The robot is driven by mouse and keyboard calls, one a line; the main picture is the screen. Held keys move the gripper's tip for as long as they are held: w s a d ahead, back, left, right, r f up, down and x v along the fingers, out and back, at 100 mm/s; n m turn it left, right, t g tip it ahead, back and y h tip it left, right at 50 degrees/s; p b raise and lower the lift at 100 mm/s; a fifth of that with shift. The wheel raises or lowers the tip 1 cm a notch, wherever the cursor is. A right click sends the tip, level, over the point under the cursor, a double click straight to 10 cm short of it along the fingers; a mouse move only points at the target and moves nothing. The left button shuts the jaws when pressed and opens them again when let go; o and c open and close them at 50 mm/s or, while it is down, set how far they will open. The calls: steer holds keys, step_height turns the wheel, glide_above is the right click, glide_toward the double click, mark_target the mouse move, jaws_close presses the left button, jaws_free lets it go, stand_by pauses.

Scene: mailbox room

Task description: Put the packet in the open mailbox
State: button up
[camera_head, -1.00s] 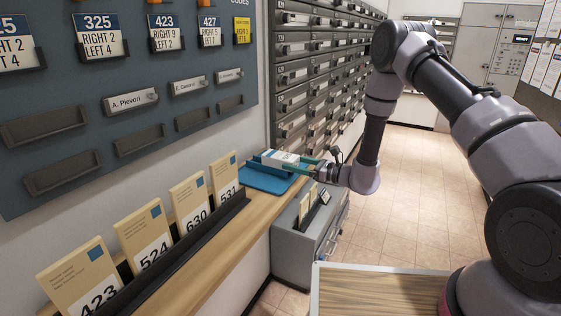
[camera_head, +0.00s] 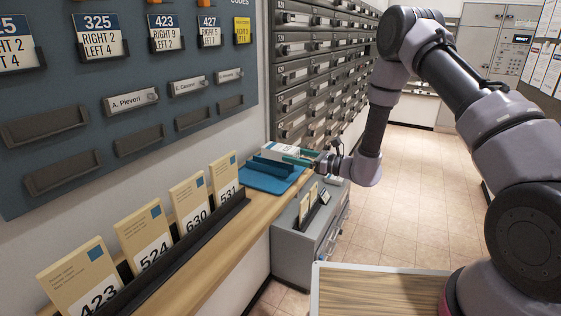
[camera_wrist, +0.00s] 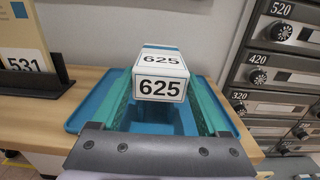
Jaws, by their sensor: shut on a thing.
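The packet is a small white box with blue parts, marked 625, and shows in the wrist view (camera_wrist: 161,78) and the head view (camera_head: 282,150). My gripper (camera_head: 296,158) is shut on it, with teal fingers on either side in the wrist view. The packet is just above a blue tray (camera_head: 262,184) on the wooden shelf; the tray also shows in the wrist view (camera_wrist: 88,112). The mailbox wall (camera_head: 318,75) is beyond the gripper, with rows of dark numbered doors. I cannot make out an open mailbox door in these views.
A black rack (camera_head: 190,252) of cards numbered 423, 524, 630 and 531 stands along the wooden shelf (camera_head: 215,275). A grey cabinet (camera_head: 298,240) stands at the shelf's far end. The tiled floor (camera_head: 420,190) to the right is clear.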

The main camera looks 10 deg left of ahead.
steer(key=shift+r, duration=0.55)
steer(key=v, duration=0.8)
steer(key=w+d+m+t+h, duration=0.4)
steer(key=d+m+t+h, duration=0.2)
steer(key=d, duration=0.8)
steer(key=w+d+m+t+h, duration=0.4)
steer(key=d+m+h, duration=0.4)
steer(key=d+h, duration=0.3)
steer(key=d+t, duration=0.1)
steer(key=d, duration=0.2)
steer(key=shift+t, duration=0.4)
steer(key=shift+a+f, duration=0.1)
